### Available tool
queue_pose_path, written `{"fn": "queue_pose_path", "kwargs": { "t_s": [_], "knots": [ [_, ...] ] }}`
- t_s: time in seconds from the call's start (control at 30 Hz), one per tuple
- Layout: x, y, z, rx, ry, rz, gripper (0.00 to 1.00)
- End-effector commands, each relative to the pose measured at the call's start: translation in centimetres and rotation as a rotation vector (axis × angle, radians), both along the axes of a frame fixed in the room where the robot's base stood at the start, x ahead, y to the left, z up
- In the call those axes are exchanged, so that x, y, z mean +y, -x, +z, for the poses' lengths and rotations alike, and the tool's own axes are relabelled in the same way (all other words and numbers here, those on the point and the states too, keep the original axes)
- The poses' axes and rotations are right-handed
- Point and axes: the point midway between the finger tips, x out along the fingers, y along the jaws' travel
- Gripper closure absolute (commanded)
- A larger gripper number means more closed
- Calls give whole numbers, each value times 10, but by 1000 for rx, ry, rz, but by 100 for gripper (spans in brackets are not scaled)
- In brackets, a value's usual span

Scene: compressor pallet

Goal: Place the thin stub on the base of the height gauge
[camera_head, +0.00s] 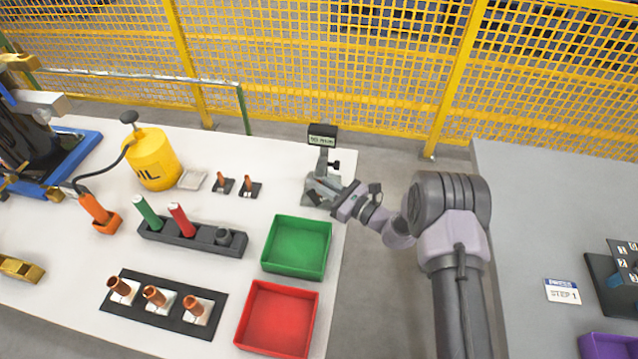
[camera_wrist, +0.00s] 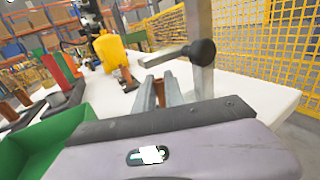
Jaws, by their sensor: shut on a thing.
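The height gauge (camera_head: 322,165) stands at the right end of the white table, with a dark display on top. In the wrist view its grey post (camera_wrist: 200,45) and black-knobbed lever (camera_wrist: 190,53) are right in front of my gripper. My gripper (camera_head: 322,190) is low at the gauge's base. In the wrist view, my gripper (camera_wrist: 160,86) is shut on a small copper-brown piece, the thin stub (camera_wrist: 159,94), mostly hidden between the fingers. I cannot tell whether the stub touches the base.
A green bin (camera_head: 297,247) and a red bin (camera_head: 278,318) stand nearer on the table. A yellow oil can (camera_head: 153,160) is further left. Yellow mesh fence (camera_head: 320,70) runs behind.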

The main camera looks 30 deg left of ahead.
Motion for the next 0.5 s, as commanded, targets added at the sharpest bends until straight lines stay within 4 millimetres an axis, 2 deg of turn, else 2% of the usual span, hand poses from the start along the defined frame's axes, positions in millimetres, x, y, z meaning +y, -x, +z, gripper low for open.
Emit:
{"fn": "queue_pose_path", "kwargs": {
  "t_s": [0.07,0.1,0.2,0.5],
  "knots": [
    [0,0,-4,0,0,0,100],
    [0,0,-4,0,0,0,83],
    [0,0,-3,0,0,0,65],
    [0,0,-1,0,0,0,65]
  ]
}}
